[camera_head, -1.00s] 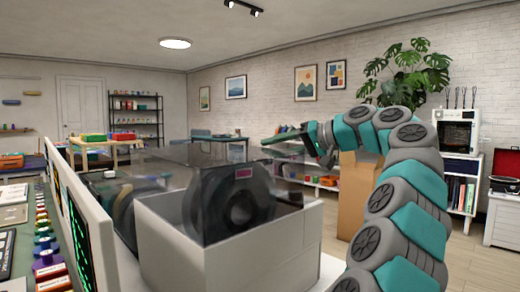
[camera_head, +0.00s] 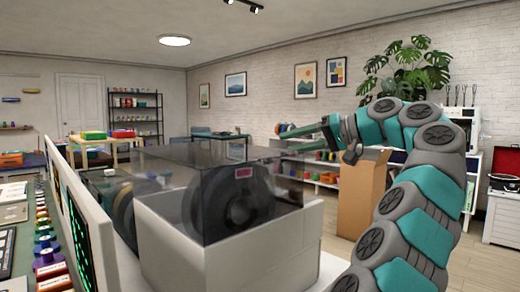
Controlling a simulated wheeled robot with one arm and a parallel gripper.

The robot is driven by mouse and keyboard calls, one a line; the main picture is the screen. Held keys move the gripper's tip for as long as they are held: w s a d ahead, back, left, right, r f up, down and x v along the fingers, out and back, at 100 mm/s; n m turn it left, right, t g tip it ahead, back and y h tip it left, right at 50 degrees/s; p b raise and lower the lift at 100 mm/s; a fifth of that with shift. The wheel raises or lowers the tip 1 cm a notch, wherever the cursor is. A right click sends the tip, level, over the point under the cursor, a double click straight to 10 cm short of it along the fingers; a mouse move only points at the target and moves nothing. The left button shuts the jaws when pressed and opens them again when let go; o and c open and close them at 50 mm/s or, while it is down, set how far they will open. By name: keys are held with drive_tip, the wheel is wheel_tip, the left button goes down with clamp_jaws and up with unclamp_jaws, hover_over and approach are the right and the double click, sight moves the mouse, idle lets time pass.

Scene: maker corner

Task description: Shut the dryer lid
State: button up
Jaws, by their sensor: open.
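The dryer has a white box-shaped base (camera_head: 235,247) in the middle foreground. Its smoky see-through lid (camera_head: 205,155) sits down over the base, with its top looking about level. Dark round spools (camera_head: 240,207) show inside through the lid and above the base's rim. I cannot tell whether the lid's lower edge is fully seated. My gripper (camera_head: 325,140) is open and empty, up and to the right of the lid, apart from it. One teal finger points left toward the lid's upper right side.
Flat monitor-like panels (camera_head: 85,225) stand close on the left of the dryer. Beyond them are colored spools (camera_head: 48,258) on a bench. A cardboard box (camera_head: 361,195) stands on the floor behind my arm. Open floor lies to the right.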

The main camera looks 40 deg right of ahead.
drive_tip(key=shift+s+d, duration=0.1)
drive_tip(key=v, duration=0.7)
drive_tip(key=shift+s, duration=0.25)
idle(0.8)
drive_tip(key=shift+s, duration=0.15)
idle(0.6)
